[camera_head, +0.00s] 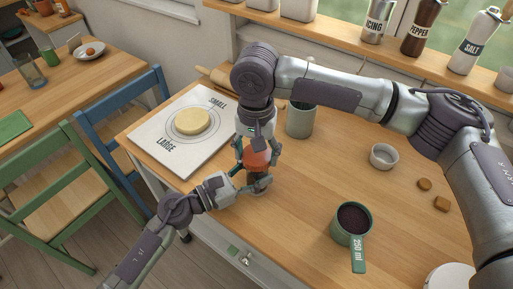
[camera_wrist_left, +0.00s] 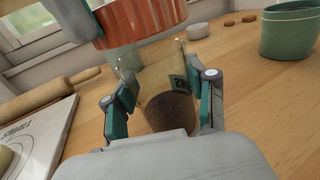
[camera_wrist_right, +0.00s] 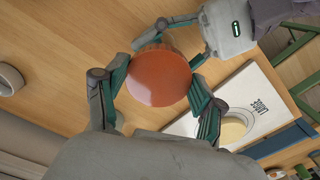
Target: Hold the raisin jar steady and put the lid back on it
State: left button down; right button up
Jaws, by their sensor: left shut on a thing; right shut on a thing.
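The glass raisin jar (camera_wrist_left: 160,80) stands upright on the wooden worktop, with dark contents low inside and a partly visible label. My left gripper (camera_wrist_left: 165,108) is shut around its sides; it also shows in the head view (camera_head: 256,185). The orange lid (camera_head: 256,159) is in my right gripper (camera_head: 257,153), which comes down from above.
A green 250 ml measuring cup (camera_head: 353,222) with dark contents stands at the front right. A grey-green canister (camera_head: 300,121) is behind the jar. A white board (camera_head: 165,140) with a pale dough disc (camera_head: 192,121) lies left. A small white bowl (camera_head: 384,156) and brown pieces (camera_head: 441,204) are right.

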aim_at(257, 176)
dwell(0.4)
jog(key=shift+f, duration=0.85)
jog(key=shift+f, duration=0.55)
jog(key=m, duration=0.3)
jog(key=shift+a, duration=0.15)
jog(key=m, duration=0.5)
jog(key=shift+a, duration=0.1)
jog(key=m, duration=0.4)
jog(key=shift+w+m, duration=0.15)
jog(key=shift+m, duration=0.25)
jog(key=m, duration=0.4)
jog(key=shift+w, duration=0.2)
jog(key=o, duration=0.8)
jog(key=shift+c, duration=0.2)
